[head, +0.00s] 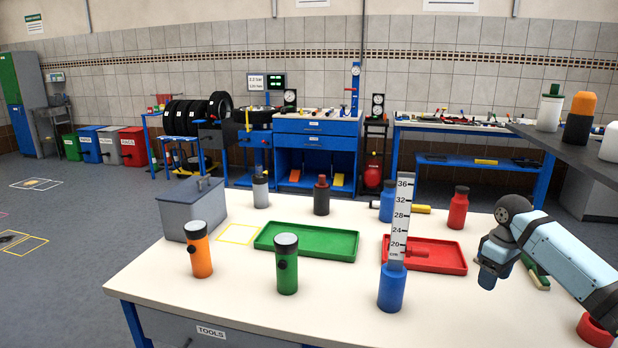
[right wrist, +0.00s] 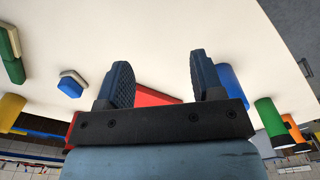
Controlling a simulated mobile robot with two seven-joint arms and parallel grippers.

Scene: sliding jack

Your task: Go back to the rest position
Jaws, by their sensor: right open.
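My right gripper (head: 490,268) hangs over the right part of the white table (head: 180,325), pointing down, to the right of the red tray (head: 450,262). In the right wrist view its two dark ridged fingers (right wrist: 160,80) stand wide apart with nothing between them. The red tray (right wrist: 152,97) shows behind the fingers there. A blue bottle (head: 391,290) with an upright marked scale (head: 402,215) behind or above it stands left of the gripper, apart from it. My left gripper is not in the frames.
A green tray (head: 307,241), an orange torch (head: 200,255), a green torch (head: 287,268), a grey box (head: 190,212) and several bottles stand on the table. A green-edged object (head: 536,273) lies just right of the gripper. A dark shelf (head: 570,145) with bottles is at upper right.

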